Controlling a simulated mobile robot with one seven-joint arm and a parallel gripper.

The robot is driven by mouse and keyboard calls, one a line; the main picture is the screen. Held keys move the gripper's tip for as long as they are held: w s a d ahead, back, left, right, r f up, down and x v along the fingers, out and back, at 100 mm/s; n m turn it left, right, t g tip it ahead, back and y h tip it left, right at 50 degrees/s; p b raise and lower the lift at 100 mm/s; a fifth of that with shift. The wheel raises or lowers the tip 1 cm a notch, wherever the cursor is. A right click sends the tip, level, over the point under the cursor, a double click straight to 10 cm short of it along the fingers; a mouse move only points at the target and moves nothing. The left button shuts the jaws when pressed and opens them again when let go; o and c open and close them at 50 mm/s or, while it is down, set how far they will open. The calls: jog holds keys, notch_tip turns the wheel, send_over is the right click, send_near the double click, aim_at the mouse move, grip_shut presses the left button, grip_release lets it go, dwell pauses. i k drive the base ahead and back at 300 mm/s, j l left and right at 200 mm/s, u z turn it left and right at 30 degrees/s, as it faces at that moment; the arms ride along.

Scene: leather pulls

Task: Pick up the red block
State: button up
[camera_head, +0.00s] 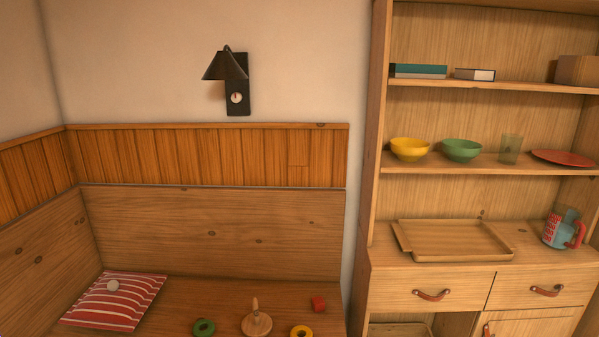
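The red block (318,304) is a small cube on the wooden bench seat (200,295), near its right end. It stands behind the yellow ring and to the right of the wooden peg base. Nothing covers it. My gripper is not in view.
Around the block are a peg base (257,323), a yellow ring (301,332) and a green ring (204,327). A striped cushion (115,302) with a pale ball (113,286) lies left. A hutch (432,276) holding a tray (455,241), bowls and a jug (562,229) stands right.

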aim_at(318, 304)
jog(key=l+u, duration=0.2)
jog(key=u, duration=0.6)
jog(key=k+l+u, duration=0.1)
jog(key=l+u, duration=0.15)
jog(key=k+l+u, duration=0.25)
jog(key=k+l, duration=0.2)
jog(key=l, duration=0.2)
jog(key=k+l+u, duration=0.1)
jog(key=l, duration=0.35)
jog(key=k+l, duration=0.25)
jog(key=l, duration=0.15)
jog(key=i+l+u, duration=0.1)
jog(key=i+l, duration=0.2)
jog(key=i+l+u, duration=0.1)
jog(key=i+l, duration=0.2)
jog(key=l, duration=0.15)
jog(key=i+l+u, duration=0.1)
jog(key=i+l, duration=0.15)
jog(key=l, duration=0.15)
